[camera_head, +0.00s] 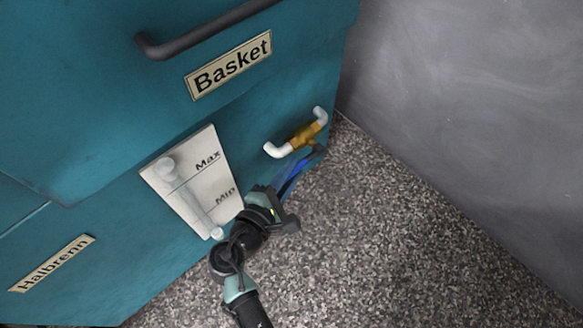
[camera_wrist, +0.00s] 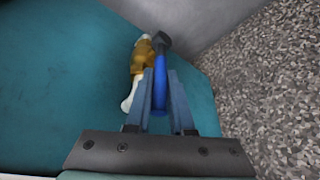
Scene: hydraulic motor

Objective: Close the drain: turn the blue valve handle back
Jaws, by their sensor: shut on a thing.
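My gripper (camera_wrist: 161,78) is shut on the handle. In the head view my gripper (camera_head: 281,194) is below the valve, and its fingers are hard to make out there.
White pipe elbows (camera_head: 277,150) sit at both ends of the valve. A white Max/Min level gauge (camera_head: 194,181) is left of my gripper. The speckled floor (camera_head: 400,235) is clear to the right, up to a grey wall (camera_head: 470,90).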

